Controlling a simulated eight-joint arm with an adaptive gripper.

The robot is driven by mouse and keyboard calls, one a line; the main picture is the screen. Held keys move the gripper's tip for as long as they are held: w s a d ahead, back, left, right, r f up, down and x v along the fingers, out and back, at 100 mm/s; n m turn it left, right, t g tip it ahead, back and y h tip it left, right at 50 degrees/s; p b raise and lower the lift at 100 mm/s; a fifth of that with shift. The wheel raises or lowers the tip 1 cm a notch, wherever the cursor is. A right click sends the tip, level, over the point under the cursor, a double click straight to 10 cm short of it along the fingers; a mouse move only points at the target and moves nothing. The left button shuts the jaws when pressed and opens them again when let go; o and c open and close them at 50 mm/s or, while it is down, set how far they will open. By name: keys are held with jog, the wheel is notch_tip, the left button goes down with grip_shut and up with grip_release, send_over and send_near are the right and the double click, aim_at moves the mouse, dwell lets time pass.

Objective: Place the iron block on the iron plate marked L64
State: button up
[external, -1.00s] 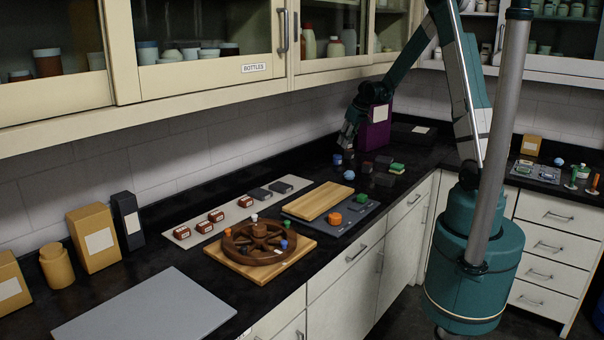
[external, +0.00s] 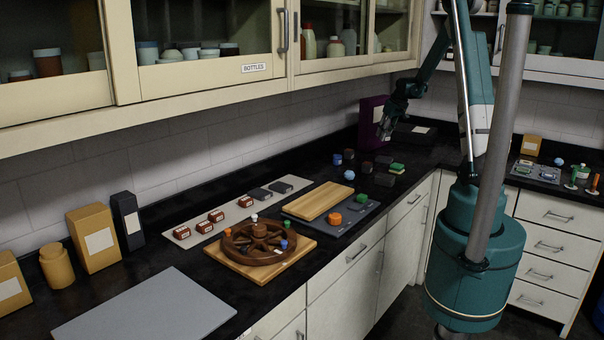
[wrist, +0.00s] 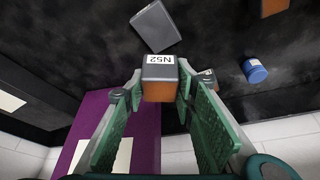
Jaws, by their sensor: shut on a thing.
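My gripper (external: 386,135) hangs above the back of the black counter, in front of the purple box. In the wrist view its two green fingers (wrist: 160,90) are closed on a small block marked N52 (wrist: 160,78), grey on one side and orange-brown on another. A plain grey block (wrist: 155,25) lies on the counter beyond it. In the external view dark blocks (external: 385,180) stand on the counter below my gripper. I cannot read L64 on any plate, and I cannot tell which block is iron.
A blue cylinder (external: 337,159) and a green-topped block (external: 397,168) stand near the dark blocks. The purple box (external: 371,122) is close to my gripper. A wooden board (external: 318,200), a spoked wheel (external: 258,240) and a bare grey plate (external: 145,310) lie toward the front.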

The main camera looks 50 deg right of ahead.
jog(key=shift+s+d, duration=0.25)
jog(key=shift+d, duration=0.1)
send_over(382, 157)
jog(key=s, duration=0.2)
jog(key=shift+w+a+f, duration=0.1)
jog(key=shift+f, duration=1.45)
jog(key=shift+w+a+f, duration=0.1)
jog(key=shift+f, duration=1.45)
jog(key=shift+f, duration=0.1)
jog(key=shift+f, duration=1.75)
jog(key=shift+f, duration=0.15)
jog(key=o, duration=1.3)
jog(key=shift+o, duration=0.2)
jog(key=shift+r, duration=0.2)
